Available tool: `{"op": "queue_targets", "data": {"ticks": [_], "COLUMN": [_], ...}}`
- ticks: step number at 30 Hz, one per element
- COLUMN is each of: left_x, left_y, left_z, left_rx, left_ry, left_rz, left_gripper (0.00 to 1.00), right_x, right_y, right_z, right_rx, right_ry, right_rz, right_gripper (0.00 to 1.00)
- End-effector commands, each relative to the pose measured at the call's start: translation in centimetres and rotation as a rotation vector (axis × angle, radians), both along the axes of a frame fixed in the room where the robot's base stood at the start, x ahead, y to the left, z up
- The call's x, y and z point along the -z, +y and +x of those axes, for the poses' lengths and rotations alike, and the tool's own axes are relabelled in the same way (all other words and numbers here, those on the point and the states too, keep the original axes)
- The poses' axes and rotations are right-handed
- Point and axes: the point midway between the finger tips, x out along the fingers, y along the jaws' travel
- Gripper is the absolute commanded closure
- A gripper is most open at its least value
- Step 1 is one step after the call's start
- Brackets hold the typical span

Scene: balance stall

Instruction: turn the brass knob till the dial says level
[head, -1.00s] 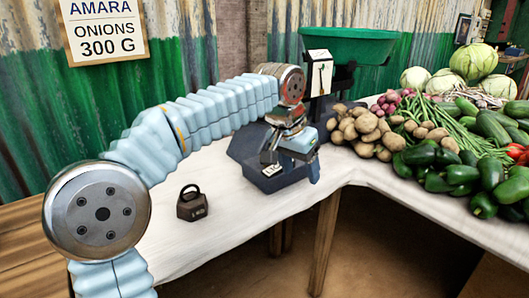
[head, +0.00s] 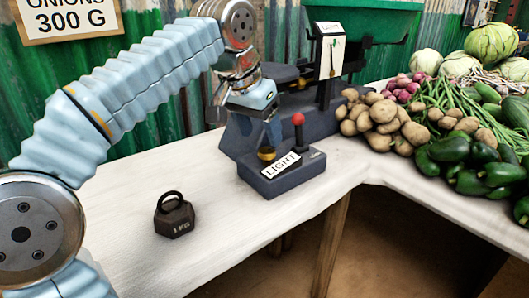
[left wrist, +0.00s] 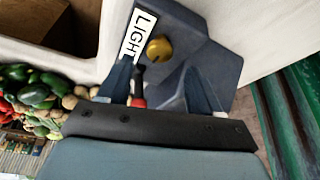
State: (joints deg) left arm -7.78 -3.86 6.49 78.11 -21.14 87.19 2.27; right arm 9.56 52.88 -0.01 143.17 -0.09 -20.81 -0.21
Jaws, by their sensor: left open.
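The brass knob (head: 266,153) sits on the low front block of the dark scale (head: 305,172), beside a plate reading LIGHT (head: 282,165). The knob also shows whole in the left wrist view (left wrist: 159,48). My left gripper (head: 268,138) is open and points down at the knob from just above. In the left wrist view its fingers (left wrist: 158,72) are apart on either side of the line to the knob, with nothing between them gripped. The white dial card (head: 329,56) stands upright on the scale with a dark needle; its small lettering is unclear.
A red-topped lever (head: 298,119) stands close to the right of my left gripper. A dark 1 KG weight (head: 174,216) stands on the white-covered table (head: 120,185). A green pan (head: 372,20) is behind, and potatoes (head: 378,115) lie right of the scale.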

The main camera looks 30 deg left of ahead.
Motion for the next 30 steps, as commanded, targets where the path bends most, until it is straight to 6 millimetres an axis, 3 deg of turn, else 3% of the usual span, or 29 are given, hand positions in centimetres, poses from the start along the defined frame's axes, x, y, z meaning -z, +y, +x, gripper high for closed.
{"op": "queue_targets", "data": {"ticks": [3,7,20,30], "left_x": [2.5,4.0,4.8,4.8], "left_y": [-0.1,-0.2,-0.2,-0.2], "left_z": [0.9,1.6,2.0,2.0], "left_rx": [0.0,0.0,-0.001,0.0], "left_ry": [0.002,0.002,0.0,0.0], "left_rz": [0.0,0.0,0.0,0.0], "left_gripper": [0.35,0.35,0.37,0.89], "right_x": [0.9,1.2,1.3,1.3], "right_y": [-0.2,-0.3,-0.4,-0.4], "right_z": [0.1,0.1,0.1,0.1], "right_rx": [0.004,0.005,0.007,0.007], "right_ry": [-0.001,-0.002,-0.002,-0.002], "right_rz": [-0.003,-0.004,-0.005,-0.005], "right_gripper": [1.0,1.0,1.0,1.0]}}
